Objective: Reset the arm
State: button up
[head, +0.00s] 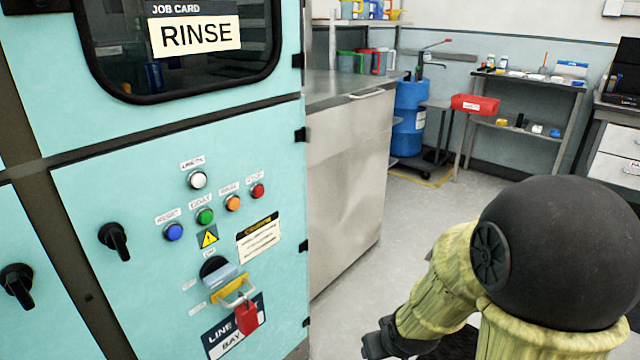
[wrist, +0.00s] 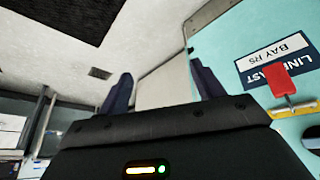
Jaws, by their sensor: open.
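My arm shows at the lower right of the head view, with a large black rounded joint and pale yellow sleeved links. It is bent, with its dark far end low near the bottom edge, beside the steel counter. My gripper (wrist: 164,88) shows in the wrist view with its two dark fingers wide apart and nothing between them. The wrist view is turned over, as the panel label reads upside down. The gripper is apart from the teal cabinet (head: 130,195), whose panel also shows at the right of the wrist view (wrist: 225,55).
The cabinet front carries several coloured buttons, black knobs (head: 115,240) and a red padlock (head: 247,317), also in the wrist view (wrist: 281,79). A steel counter (head: 345,185) stands beside it. Open grey floor (head: 415,210) lies beyond, before a blue drum (head: 408,115) and a shelf.

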jog(key=s+d+r+m+g, duration=0.2)
jog(key=s+r+m+g, duration=0.15)
jog(key=s, duration=0.35)
notch_tip(320, 180, up, 37)
jog(key=p, duration=3.7)
jog(key=shift+n+t, duration=0.35)
jog(key=shift+s+f, duration=0.1)
jog(key=shift+c, duration=0.2)
